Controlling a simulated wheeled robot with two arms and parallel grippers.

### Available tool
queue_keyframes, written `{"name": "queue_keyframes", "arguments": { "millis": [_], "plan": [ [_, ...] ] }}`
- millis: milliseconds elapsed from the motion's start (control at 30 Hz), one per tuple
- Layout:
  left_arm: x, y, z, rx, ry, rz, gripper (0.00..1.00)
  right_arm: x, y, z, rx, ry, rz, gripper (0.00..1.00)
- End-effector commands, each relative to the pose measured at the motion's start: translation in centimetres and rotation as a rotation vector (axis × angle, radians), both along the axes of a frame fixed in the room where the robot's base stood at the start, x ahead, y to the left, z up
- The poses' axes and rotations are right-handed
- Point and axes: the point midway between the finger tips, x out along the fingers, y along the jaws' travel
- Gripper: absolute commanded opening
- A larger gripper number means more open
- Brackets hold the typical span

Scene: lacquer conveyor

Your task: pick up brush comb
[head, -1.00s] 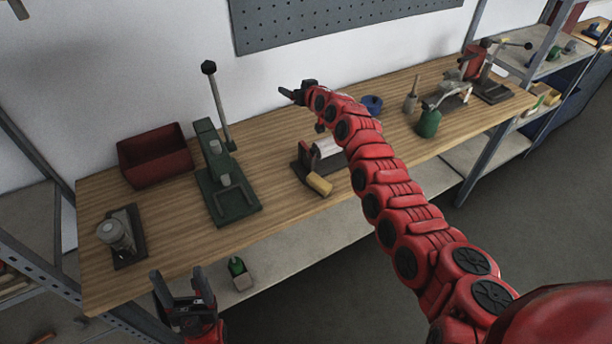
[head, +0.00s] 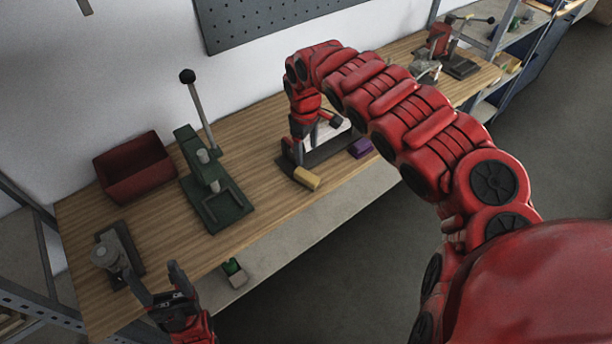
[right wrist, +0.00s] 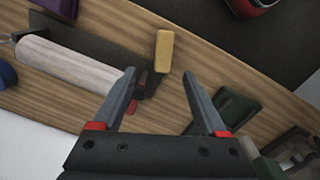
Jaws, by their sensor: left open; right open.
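I cannot tell for sure which thing is the brush comb. A small yellow block (head: 307,178) lies at the front edge of the table, by a dark stand with a white roller (head: 322,131). In the right wrist view the yellow block (right wrist: 164,51) lies just beyond the open fingertips, roughly between them and not gripped. My right gripper (right wrist: 159,75) is open and empty, pointing down above the table; in the head view it is mostly hidden beneath its arm. A purple block (head: 360,148) lies right of the roller stand. My left gripper (head: 153,284) is open and empty before the table's front left.
A green lever press (head: 217,208) stands left of the roller stand, its tall lever upright. A red bin (head: 134,168) is at the back left, a grey device (head: 107,256) at the front left. A red press (head: 441,40) stands at the far right. Bare wood (head: 255,190) lies between press and roller.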

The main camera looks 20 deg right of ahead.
Motion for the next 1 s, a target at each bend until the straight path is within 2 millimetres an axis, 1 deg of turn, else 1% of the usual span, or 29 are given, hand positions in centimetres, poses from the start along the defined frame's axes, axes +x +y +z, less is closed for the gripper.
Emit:
{"name": "queue_keyframes", "arguments": {
  "millis": [33, 133, 200, 267, 333, 433, 567, 667, 767, 867, 1000],
  "plan": [
    [0.0, 0.0, -0.1, 0.0, 0.0, 0.0, 0.69, -0.1, 0.1, -0.9, -0.001, 0.006, 0.0, 0.75],
    [0.0, 0.0, -0.1, 0.0, 0.0, 0.0, 0.69, -0.1, 0.1, -2.5, 0.0, 0.006, 0.001, 0.75],
    [0.0, 0.0, -1.0, 0.0, 0.0, 0.0, 0.69, 0.1, 0.2, -4.2, 0.002, 0.002, 0.0, 0.75],
    [0.0, 0.0, -1.4, 0.0, 0.0, 0.0, 0.69, 0.0, 0.1, -5.2, 0.001, 0.005, 0.001, 0.75],
    [0.0, 0.0, -0.7, 0.0, 0.0, 0.0, 0.69, 0.1, 0.0, -5.8, 0.006, 0.002, -0.001, 0.75],
    [0.0, 0.0, -0.5, 0.0, 0.0, 0.0, 0.69, 0.2, 0.0, -6.6, 0.004, -0.002, 0.002, 0.75],
    [0.0, 0.0, -0.4, 0.0, 0.0, 0.0, 0.69, 0.3, -0.1, -7.2, 0.003, -0.002, 0.0, 0.75],
    [0.0, 0.0, 0.1, 0.0, 0.0, 0.0, 0.69, 0.1, 0.0, -7.7, 0.004, 0.0, 0.0, 0.75],
    [0.0, 0.0, 1.0, 0.0, 0.0, 0.0, 0.69, -0.2, 0.1, -8.6, 0.005, 0.002, 0.0, 0.75],
    [0.0, 0.0, 1.8, 0.0, 0.0, 0.0, 0.69, -0.5, 0.3, -10.1, 0.005, 0.004, 0.001, 0.75],
    [0.0, 0.0, 1.9, 0.0, 0.0, 0.0, 0.69, -0.3, 0.2, -11.6, 0.006, -0.001, 0.0, 0.75]
  ]
}}
